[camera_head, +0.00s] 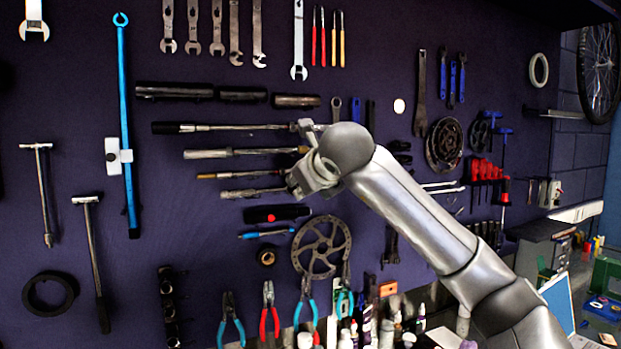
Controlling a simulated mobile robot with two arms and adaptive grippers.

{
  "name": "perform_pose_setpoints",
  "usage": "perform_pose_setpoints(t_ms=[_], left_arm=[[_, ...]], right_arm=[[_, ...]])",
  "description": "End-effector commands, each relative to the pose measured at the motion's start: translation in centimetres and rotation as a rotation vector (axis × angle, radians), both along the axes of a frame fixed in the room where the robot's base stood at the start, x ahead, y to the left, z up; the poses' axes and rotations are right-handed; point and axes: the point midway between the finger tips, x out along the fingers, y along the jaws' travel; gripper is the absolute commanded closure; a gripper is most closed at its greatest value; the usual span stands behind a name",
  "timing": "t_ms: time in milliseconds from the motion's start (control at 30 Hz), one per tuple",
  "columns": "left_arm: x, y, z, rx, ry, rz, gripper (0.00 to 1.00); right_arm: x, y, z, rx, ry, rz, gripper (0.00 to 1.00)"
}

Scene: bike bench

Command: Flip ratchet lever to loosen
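Several long ratchet-type tools hang level on the dark pegboard. The top one (228,128) has a black handle at left and a metal shaft running right. Below it are a silver-gripped tool (215,153), one with a brass-coloured section (235,175) and a shorter one (243,193). My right gripper (301,158) is at the right ends of these tools and covers their heads. No lever can be made out. I cannot tell whether the gripper touches a tool or whether its fingers are open. My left gripper is out of view.
Black cylindrical tools (175,91) hang just above, and a black tool with a red dot (277,214) just below. A brake disc (321,246) and pliers (269,310) hang lower. Bottles (386,334) stand at the bottom. A blue tool (124,100) hangs at left.

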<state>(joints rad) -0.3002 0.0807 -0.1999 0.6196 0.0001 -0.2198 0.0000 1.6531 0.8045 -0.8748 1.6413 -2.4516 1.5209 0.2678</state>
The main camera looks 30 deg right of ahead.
Motion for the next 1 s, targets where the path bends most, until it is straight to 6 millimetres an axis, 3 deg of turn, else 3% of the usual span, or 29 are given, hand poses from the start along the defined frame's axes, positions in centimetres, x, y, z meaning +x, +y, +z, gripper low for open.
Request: perform_pose_setpoints(t_ms=[100, 300, 867, 1000], left_arm=[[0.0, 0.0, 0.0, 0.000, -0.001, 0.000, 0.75], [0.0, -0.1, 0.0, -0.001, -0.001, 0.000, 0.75], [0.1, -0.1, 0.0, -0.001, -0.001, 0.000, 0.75], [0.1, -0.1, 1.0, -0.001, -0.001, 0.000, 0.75]], right_arm=[[-2.1, 0.5, 0.9, -0.001, -0.004, 0.001, 0.74], [-4.0, 1.0, 1.5, -0.001, -0.001, 0.001, 0.74], [-4.4, 1.0, 1.7, 0.000, 0.000, 0.000, 0.74], [-4.4, 1.0, 2.7, 0.000, 0.000, 0.000, 0.74]])
